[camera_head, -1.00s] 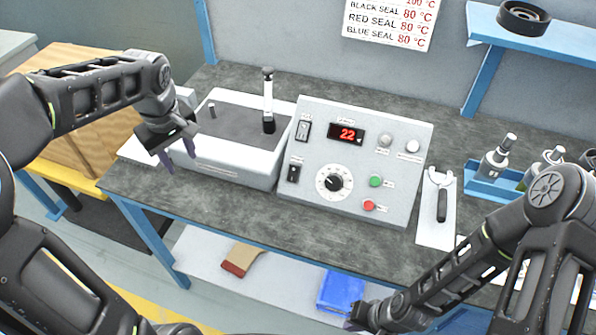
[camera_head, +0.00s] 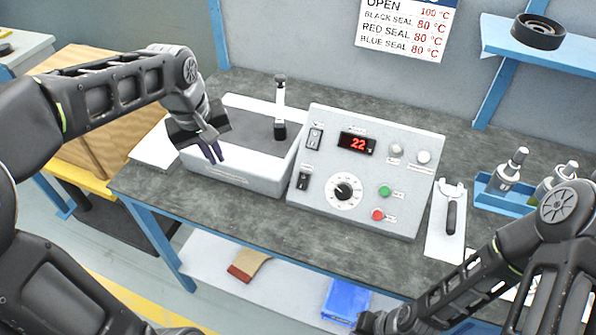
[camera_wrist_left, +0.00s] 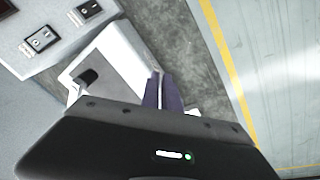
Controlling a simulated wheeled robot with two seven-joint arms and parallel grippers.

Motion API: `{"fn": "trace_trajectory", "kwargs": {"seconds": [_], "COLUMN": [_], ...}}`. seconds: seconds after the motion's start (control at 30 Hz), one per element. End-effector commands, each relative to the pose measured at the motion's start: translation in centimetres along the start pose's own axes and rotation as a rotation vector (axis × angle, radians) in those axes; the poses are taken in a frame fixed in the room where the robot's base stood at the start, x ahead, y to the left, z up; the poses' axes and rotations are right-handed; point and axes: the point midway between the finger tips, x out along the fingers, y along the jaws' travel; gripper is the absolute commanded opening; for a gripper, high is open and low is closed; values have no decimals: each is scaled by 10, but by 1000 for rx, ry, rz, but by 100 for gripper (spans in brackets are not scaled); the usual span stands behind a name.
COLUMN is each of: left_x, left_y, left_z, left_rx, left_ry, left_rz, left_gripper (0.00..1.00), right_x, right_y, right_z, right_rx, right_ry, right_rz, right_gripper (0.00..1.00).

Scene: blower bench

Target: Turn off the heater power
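The grey control box (camera_head: 415,160) stands on the bench with a red display reading 22. On its left side are an upper black rocker switch (camera_head: 315,138) and a lower one (camera_head: 304,181); their labels are too small to read. Both switches also show in the left wrist view, one lower (camera_wrist_left: 42,39) and one at the top edge (camera_wrist_left: 89,9). My left gripper (camera_head: 215,157) is empty over the front left of the bath, left of the box and apart from the switches. Its dark purple fingers (camera_wrist_left: 162,92) are together. My right gripper (camera_head: 366,322) is low at the bottom edge, its fingers unclear.
A white bath (camera_head: 250,180) with an upright black-and-white device (camera_head: 280,108) stands left of the box. A dial (camera_head: 343,190), green button (camera_head: 384,191) and red button (camera_head: 378,215) are on the panel. A tool on a white plate (camera_head: 450,218) lies right. Bench front is clear.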

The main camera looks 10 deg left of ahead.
Motion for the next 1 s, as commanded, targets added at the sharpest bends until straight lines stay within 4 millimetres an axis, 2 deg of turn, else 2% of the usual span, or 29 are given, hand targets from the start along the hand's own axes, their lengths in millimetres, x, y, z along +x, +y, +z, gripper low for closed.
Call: {"fn": "trace_trajectory", "kwargs": {"seconds": [0.2,0.53,0.8,1.0], "left_x": [-14,-31,-37,-38], "left_y": [40,86,105,107], "left_z": [24,56,71,71], "left_rx": [505,1350,1942,2172], "left_ry": [-11,74,200,257], "left_rz": [113,271,340,336], "left_gripper": [0,0,0,0], "right_x": [0,0,0,0], "right_y": [0,0,0,0], "right_z": [0,0,0,0], "right_rx": [0,0,0,0], "right_ry": [0,0,0,0], "right_rz": [0,0,0,0], "right_gripper": [0,0,0,0]}}
